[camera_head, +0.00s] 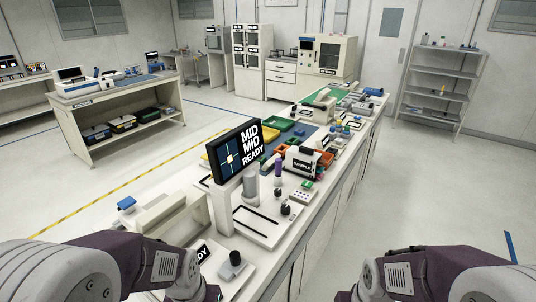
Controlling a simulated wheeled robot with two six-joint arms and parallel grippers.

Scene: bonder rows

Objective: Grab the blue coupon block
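I cannot single out the blue coupon block with certainty. A small blue piece (126,203) shows at the lower left, beside a beige machine housing on the near end of the long bench. Other small blue items are among the clutter farther along the bench, too small to identify. My two purple and grey arms come in at the bottom left and bottom right corners. Their grippers are below the picture edge, so neither gripper shows.
The long white bench (318,180) runs away from me with a "MID MID READY" screen (238,150), trays and a "SAMPLE" box (300,160). The floor right of the bench is clear.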

